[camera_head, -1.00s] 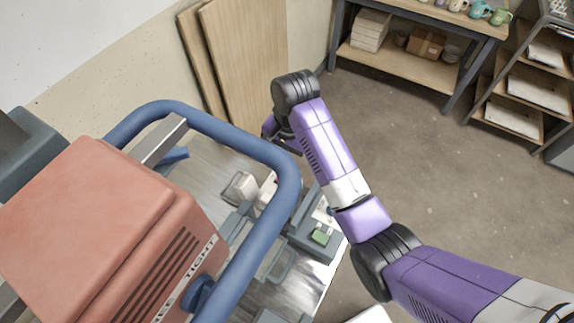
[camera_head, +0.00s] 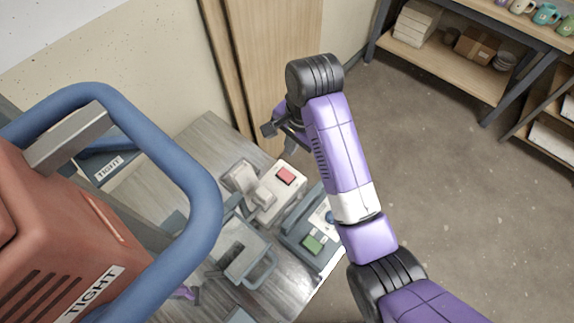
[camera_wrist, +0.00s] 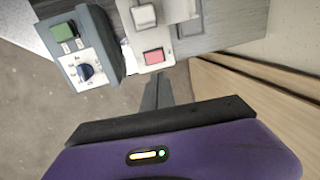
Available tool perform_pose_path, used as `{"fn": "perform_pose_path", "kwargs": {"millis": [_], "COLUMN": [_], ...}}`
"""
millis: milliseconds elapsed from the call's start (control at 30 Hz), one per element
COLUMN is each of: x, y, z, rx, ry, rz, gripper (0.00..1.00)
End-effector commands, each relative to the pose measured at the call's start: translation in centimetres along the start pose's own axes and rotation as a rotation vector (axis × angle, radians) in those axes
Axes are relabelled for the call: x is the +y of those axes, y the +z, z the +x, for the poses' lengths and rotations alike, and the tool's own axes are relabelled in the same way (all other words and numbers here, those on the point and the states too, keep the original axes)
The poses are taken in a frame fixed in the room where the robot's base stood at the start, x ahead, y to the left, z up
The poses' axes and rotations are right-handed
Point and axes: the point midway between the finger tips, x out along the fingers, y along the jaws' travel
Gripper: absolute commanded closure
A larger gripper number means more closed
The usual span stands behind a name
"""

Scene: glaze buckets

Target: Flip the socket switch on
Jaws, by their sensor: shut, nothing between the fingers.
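The socket is a pale block (camera_head: 264,206) on the grey bench, with a red rocker switch (camera_head: 285,176) on its far right part and a whitish plug beside it. In the wrist view the red switch (camera_wrist: 153,57) sits on the pale plate (camera_wrist: 146,30), just beyond my fingertips. I cannot tell which way the rocker is tilted. In the head view my gripper (camera_head: 291,142) is above and behind the socket, partly hidden by my wrist.
A grey control box (camera_head: 298,242) with a green button and blue dial stands right of the socket. A large red machine with a blue tubular handle (camera_head: 205,205) fills the left. Wooden boards (camera_head: 270,60) lean on the wall behind. Open floor lies to the right.

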Motion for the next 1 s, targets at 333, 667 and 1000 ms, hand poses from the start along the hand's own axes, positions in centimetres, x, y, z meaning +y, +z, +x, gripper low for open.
{"fn": "perform_pose_path", "kwargs": {"millis": [333, 667, 1000], "x": [0.1, 0.1, 0.1], "y": [0.1, 0.0, 0.1], "z": [4.4, 10.7, 13.8], "rx": [-0.003, -0.002, -0.001], "ry": [0.006, 0.004, 0.001], "rz": [0.000, 0.000, -0.001], "gripper": [1.00, 1.00, 1.00]}}
